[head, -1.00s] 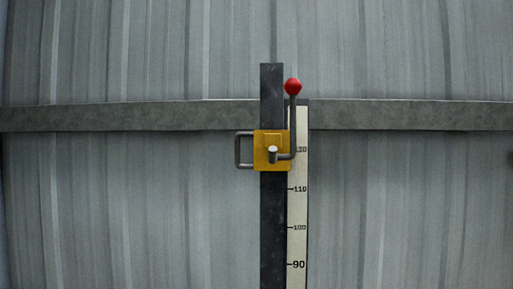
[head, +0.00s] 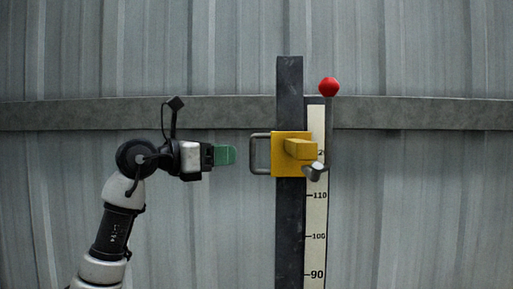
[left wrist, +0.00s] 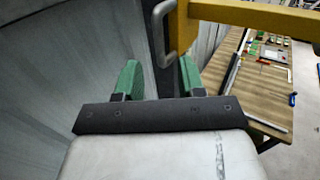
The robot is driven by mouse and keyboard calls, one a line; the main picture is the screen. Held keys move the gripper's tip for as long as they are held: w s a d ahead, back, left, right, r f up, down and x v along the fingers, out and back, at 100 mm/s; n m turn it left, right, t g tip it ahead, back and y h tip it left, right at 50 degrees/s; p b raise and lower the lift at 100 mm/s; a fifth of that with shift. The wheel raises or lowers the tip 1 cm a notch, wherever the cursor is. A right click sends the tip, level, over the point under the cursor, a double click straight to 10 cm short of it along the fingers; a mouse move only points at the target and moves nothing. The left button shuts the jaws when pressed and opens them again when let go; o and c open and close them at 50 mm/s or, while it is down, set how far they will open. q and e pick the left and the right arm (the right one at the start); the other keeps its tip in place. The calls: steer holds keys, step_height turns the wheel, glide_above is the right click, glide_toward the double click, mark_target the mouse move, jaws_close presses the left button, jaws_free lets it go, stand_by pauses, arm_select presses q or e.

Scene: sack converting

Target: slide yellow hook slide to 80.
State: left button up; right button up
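The yellow hook slide (head: 283,160) sits on a dark vertical post (head: 289,230), near the 120 mark of the pale scale (head: 316,215). A grey loop handle (head: 253,153) sticks out on its left side. A red ball (head: 329,87) tops its lever at the upper right. My left gripper (head: 226,155) is left of the handle at about its height, with a small gap between them. In the left wrist view its green fingers (left wrist: 160,78) are apart and empty, with the handle (left wrist: 157,30) ahead between them and the yellow slide (left wrist: 240,15) at upper right. My right gripper is out of view.
A horizontal grey rail (head: 430,114) crosses behind the post, before a corrugated wall (head: 430,210). In the left wrist view a wooden bench (left wrist: 253,90) with small items stands at the right. Space left of the handle holds only my arm.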

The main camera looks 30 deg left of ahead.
mark_target(253, 169)
arm_select(q)
steer(key=p+x, duration=0.3)
steer(key=x, duration=0.5)
steer(key=shift+f, duration=0.1)
steer(key=shift+c, duration=0.3)
steer(key=shift+a, duration=0.1)
steer(key=c, duration=0.5)
jaws_close()
